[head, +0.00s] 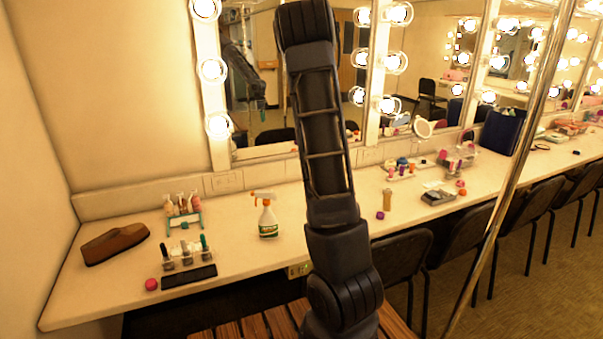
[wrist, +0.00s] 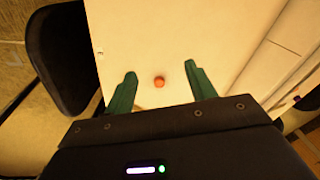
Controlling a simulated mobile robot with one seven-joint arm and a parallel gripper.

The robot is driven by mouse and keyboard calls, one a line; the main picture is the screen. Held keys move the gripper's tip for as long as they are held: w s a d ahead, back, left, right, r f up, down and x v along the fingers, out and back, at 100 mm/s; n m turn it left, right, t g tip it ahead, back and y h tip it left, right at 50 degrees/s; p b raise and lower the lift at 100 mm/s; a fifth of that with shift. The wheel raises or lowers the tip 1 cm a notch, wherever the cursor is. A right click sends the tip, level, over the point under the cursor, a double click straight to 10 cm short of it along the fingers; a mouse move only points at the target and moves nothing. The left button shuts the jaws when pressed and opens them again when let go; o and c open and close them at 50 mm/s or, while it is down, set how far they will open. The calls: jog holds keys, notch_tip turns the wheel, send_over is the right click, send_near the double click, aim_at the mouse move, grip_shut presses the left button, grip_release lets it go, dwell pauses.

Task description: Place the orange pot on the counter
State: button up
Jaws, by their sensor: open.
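A small round orange pot (wrist: 159,81) shows in the wrist view against the pale counter (wrist: 150,35). It appears to sit on the counter top, with clear gaps to both fingers. My gripper (wrist: 160,69) is open, its two green fingers on either side of the pot in the picture. The height of the fingertips above the counter is hard to tell. In the head view the long counter (head: 110,285) runs under the mirrors. My arm crosses the middle of that view; the gripper is not seen directly there, and I cannot pick out this pot.
A spray bottle (head: 267,218), a brown case (head: 115,243), a bottle rack (head: 184,220) and a black slab (head: 188,276) stand left of my arm. Cosmetics and a grey palette (head: 438,197) lie to its right. Dark chairs (head: 402,255) line the front edge. A chrome pole (head: 510,170) crosses the right.

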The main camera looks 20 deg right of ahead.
jog(key=s+a+r+n+t+y, duration=0.15)
jog(key=s+a+r+n, duration=0.25)
jog(key=s+a+r, duration=0.4)
jog(key=s+a+r+n, duration=0.3)
jog(key=s+a, duration=0.1)
jog(key=s, duration=0.3)
jog(key=s+a+r+n+t, duration=0.1)
jog(key=s+a+r+n, duration=0.2)
jog(key=s, duration=0.5)
jog(key=s+a+r+n, duration=0.3)
jog(key=s+a+r, duration=0.2)
jog(key=s+a, duration=0.2)
jog(key=shift+s+a+t+h, duration=0.15)
jog(key=shift+s+t+h, duration=0.2)
jog(key=shift+s, duration=0.25)
jog(key=shift+o, duration=0.6)
jog(key=shift+s+a+f+n, duration=0.15)
jog(key=shift+s+n, duration=0.15)
jog(key=shift+s, duration=0.2)
jog(key=shift+w, duration=0.1)
